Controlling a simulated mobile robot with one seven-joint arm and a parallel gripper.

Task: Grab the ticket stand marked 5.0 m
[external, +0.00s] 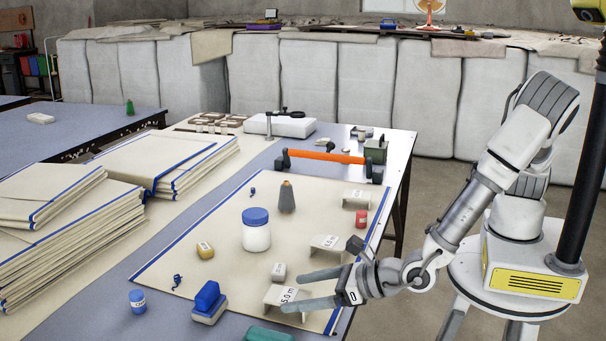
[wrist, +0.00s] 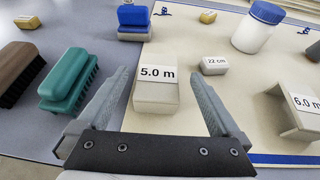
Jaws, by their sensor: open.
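The ticket stand marked 5.0 m (wrist: 157,98) is a small cream folded stand with black print on a white label. In the wrist view it is upright, centred between the two fingers of my gripper (wrist: 160,82). The fingers are open, with a gap showing on both sides at the tips. In the external view the stand (external: 279,295) is at the front of the cream cloth, and my gripper (external: 293,291) reaches in from the right, low over the cloth. Its fingers hide part of the stand. I cannot tell if either finger touches it.
A similar stand marked 6.0 m (wrist: 302,108) is on the right. A 22 cm block (wrist: 214,66) is just behind. A teal brush (wrist: 70,82) and a brown brush (wrist: 20,72) are to the left. A white jar with blue lid (external: 256,232) stands mid-cloth.

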